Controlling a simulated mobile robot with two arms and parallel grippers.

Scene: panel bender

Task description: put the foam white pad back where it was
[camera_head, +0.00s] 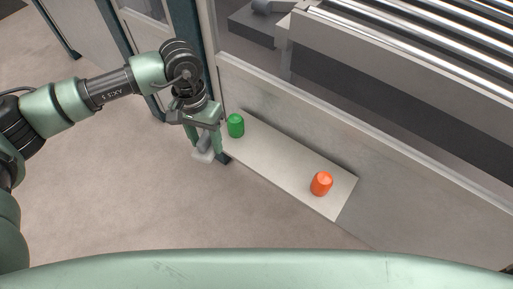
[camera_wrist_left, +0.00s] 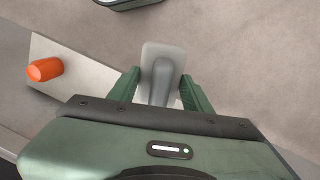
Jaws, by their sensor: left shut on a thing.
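The foam white pad is a pale, rounded-corner slab with a grey grip on it. In the wrist view the pad (camera_wrist_left: 160,52) sits between the green fingers of my left gripper (camera_wrist_left: 159,84), which is shut on its grey grip. In the head view the left gripper (camera_head: 208,150) points down beside the left end of a pale ledge, and the pad (camera_head: 202,155) shows partly behind the fingers. From these views I cannot tell how high the pad is above the floor. My right gripper is not in view.
The pale ledge (camera_head: 272,158) runs along the machine's lower panel. A green knob-like piece (camera_head: 236,126) stands near its left end and an orange one (camera_head: 321,184) near its right end. The ledge between them is bare. Open floor (camera_head: 120,190) lies left and in front.

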